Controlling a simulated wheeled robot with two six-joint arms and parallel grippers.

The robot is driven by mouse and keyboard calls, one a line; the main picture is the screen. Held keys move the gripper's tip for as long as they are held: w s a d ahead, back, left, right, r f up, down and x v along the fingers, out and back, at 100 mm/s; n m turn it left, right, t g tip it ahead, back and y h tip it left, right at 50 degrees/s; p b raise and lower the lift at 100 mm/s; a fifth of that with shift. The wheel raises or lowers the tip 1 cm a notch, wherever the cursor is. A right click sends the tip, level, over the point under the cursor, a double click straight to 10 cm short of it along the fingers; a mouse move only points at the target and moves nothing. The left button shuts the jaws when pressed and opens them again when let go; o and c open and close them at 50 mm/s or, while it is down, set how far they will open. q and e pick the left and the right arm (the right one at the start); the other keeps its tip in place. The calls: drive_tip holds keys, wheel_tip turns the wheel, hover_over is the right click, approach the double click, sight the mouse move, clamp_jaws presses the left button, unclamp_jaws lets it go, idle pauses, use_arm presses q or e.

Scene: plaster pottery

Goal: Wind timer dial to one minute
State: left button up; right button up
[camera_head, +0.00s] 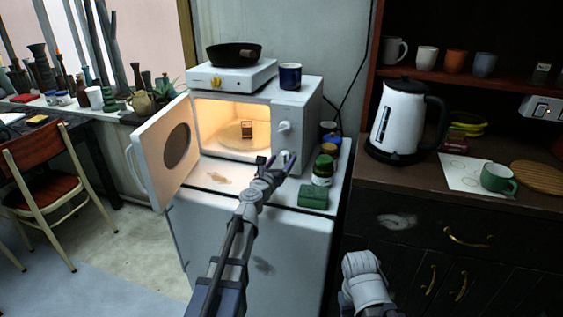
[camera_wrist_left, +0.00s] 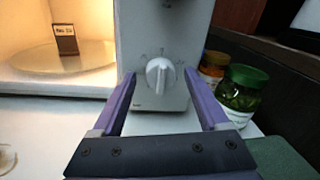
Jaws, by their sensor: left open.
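The white microwave (camera_head: 300,107) stands on a white cabinet with its door (camera_head: 163,160) swung open to the left and its inside lit. Its panel has an upper knob (camera_head: 284,127) and a lower dial (camera_head: 284,156). The left wrist view shows this white dial (camera_wrist_left: 160,76) close up, its ridge nearly upright, with small marks around it. My left gripper (camera_head: 274,160) is open in front of the lower dial. In the left wrist view its purple fingers (camera_wrist_left: 160,86) stand on either side of the dial, with gaps.
A small dark card (camera_head: 247,130) stands on the turntable (camera_wrist_left: 65,58). A green-lidded jar (camera_head: 322,171) and a green block (camera_head: 313,197) are right of my gripper. A hotplate with a black pan (camera_head: 233,53) and a blue mug (camera_head: 290,76) stand on top. A kettle (camera_head: 398,122) is farther right.

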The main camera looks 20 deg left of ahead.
use_arm(q)
clamp_jaws()
idle(0.5)
drive_tip(key=shift+m, duration=0.3)
drive_tip(key=m, duration=0.4)
drive_tip(key=shift+r+m+p, duration=0.1)
drive_tip(key=shift+m+p, duration=0.2)
drive_tip(key=shift+p, duration=0.1)
drive_tip(key=m, duration=0.5)
drive_tip(key=shift+d+g+y, duration=0.15)
drive_tip(key=shift+g+y, duration=0.15)
drive_tip(key=m, duration=0.5)
drive_tip(key=shift+s+p, duration=0.1)
drive_tip(key=shift+p, duration=0.25)
drive_tip(key=m, duration=0.5)
drive_tip(key=shift+d+m+y, duration=0.1)
drive_tip(key=shift+m+y, duration=0.2)
drive_tip(key=shift+y, duration=0.1)
